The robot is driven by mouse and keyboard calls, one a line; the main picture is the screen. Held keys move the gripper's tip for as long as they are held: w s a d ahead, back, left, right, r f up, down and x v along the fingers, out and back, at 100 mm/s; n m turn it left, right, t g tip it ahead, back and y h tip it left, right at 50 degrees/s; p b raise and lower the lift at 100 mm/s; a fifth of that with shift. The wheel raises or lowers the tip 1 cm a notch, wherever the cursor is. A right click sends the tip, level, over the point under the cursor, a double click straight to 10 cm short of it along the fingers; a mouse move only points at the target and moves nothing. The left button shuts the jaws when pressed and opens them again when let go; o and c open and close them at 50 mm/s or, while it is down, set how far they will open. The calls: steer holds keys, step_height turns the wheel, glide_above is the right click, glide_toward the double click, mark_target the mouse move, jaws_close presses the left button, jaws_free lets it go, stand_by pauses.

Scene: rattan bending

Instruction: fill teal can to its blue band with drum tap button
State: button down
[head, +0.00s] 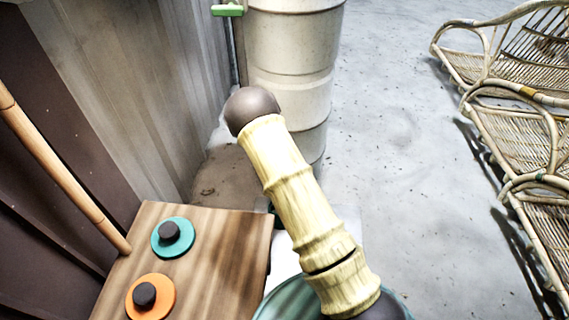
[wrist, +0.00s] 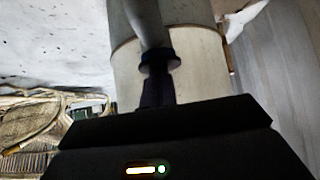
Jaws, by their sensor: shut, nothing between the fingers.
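A pale cream drum (head: 292,60) stands at the top middle in the head view, and its ribbed side also fills the middle of the wrist view (wrist: 198,75). A green handle-like part (head: 228,10) shows beside its top left. My gripper (wrist: 158,65) shows in the wrist view as dark shut fingers with nothing between them, in front of the drum; in the head view my arm hides it. A teal rounded rim (head: 285,302) shows at the bottom, mostly behind my arm; I cannot tell whether it is the can. No blue band is visible.
A wooden table (head: 215,262) at lower left bears a teal disc (head: 172,238) and an orange disc (head: 151,297), each with a dark knob. A bamboo pole (head: 60,168) leans at left by the wall. Rattan chairs (head: 515,120) stand at right. Grey floor between is clear.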

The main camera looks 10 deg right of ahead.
steer(key=shift+s+a+f, duration=0.2)
steer(key=shift+s+f, duration=0.1)
steer(key=shift+f, duration=0.25)
steer(key=shift+r+p, duration=0.5)
steer(key=shift+p, duration=0.1)
step_height(320, 180, up, 5)
steer(key=p, duration=0.3)
steer(key=shift+p, duration=0.4)
steer(key=p+v, duration=0.3)
steer(key=v, duration=0.6)
steer(key=shift+p, duration=0.35)
steer(key=shift+d, duration=0.1)
